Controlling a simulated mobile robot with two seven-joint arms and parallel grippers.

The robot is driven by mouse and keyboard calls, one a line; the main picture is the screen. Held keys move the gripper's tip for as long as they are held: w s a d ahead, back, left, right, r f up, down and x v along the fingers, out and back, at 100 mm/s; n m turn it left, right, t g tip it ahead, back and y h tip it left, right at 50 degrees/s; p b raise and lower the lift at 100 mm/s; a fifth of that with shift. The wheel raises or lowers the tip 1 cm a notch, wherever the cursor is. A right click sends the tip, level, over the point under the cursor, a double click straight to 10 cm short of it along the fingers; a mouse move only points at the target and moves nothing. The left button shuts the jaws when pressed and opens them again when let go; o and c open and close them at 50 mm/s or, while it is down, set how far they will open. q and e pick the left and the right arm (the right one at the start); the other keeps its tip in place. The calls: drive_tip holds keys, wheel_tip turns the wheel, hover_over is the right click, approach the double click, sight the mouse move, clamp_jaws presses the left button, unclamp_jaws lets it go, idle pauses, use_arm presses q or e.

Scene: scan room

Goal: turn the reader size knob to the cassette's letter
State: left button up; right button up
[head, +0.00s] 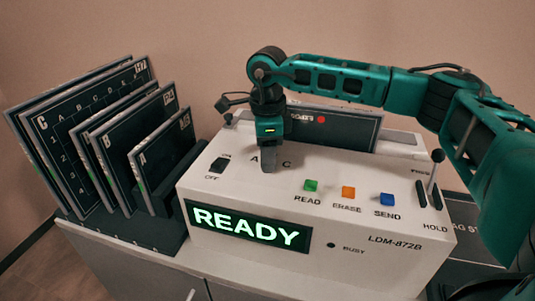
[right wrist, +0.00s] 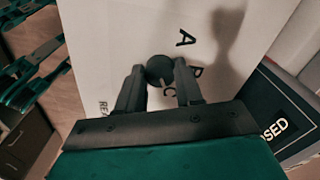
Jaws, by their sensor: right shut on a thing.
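The reader (head: 225,200) is a white box with a lit READY display (head: 250,228). My right gripper (head: 268,160) points down over its top and hides the knob in the head view. In the right wrist view the round dark size knob (right wrist: 160,68) sits between the two fingers, and the gripper is shut on it. The letters A, B and C are printed around the knob. A short pale mark on the knob points roughly toward the C (right wrist: 172,92). A dark panel (head: 345,130) stands upright at the back of the reader; I cannot read a size letter on it.
A rack (head: 125,232) at left holds several dark cassettes (head: 80,150) lettered C, B and A. Read (head: 310,186), erase (head: 348,192) and send (head: 387,199) buttons line the reader's front top. A ball-topped lever (head: 437,157) stands at its right.

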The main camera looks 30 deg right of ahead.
drive_tip(key=n, duration=0.5)
drive_tip(key=shift+n+b, duration=0.3)
drive_tip(key=n, duration=0.6)
drive_tip(key=shift+b, duration=0.35)
drive_tip(key=n, duration=0.6)
drive_tip(key=shift+s+n+b, duration=0.1)
drive_tip(key=shift+n+b, duration=0.2)
drive_tip(key=shift+b, duration=0.1)
drive_tip(key=n, duration=0.3)
drive_tip(key=shift+n+b, duration=0.3)
drive_tip(key=shift+n, duration=1)
drive_tip(key=o, duration=1)
